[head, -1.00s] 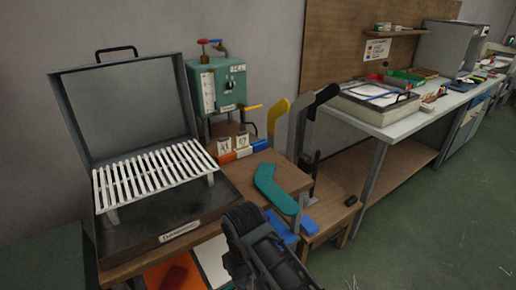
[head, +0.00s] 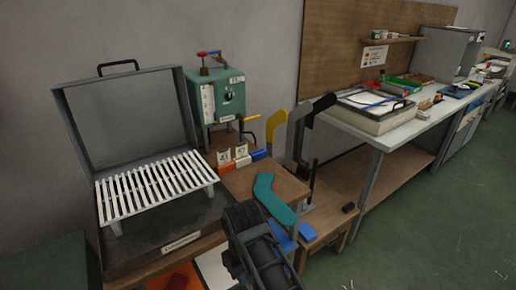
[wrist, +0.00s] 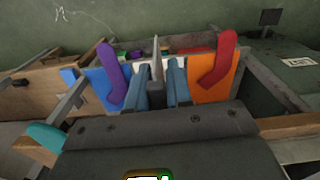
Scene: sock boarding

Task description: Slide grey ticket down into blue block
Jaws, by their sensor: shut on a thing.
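A thin pale grey piece (wrist: 156,58), probably the grey ticket seen edge-on, stands upright between the blue-grey fingers of my gripper (wrist: 159,88) in the wrist view. The fingers are shut on it. In the head view my dark wrist (head: 258,250) shows at the bottom middle, and it hides the fingertips and the held piece. A small blue block (head: 259,155) sits at the right end of a row with red and orange blocks, below the teal machine. White numbered tickets (head: 241,151) stand in that row. The held piece's distance from the blue block cannot be told.
A teal sock shape (head: 270,196) lies on the wooden stand. Yellow (head: 275,125), grey and black sock shapes stand behind it. Blue pieces (head: 308,232) lie lower right. An open grey case with a white rack (head: 158,185) is left. Purple (wrist: 112,75) and red (wrist: 218,65) shapes flank the fingers.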

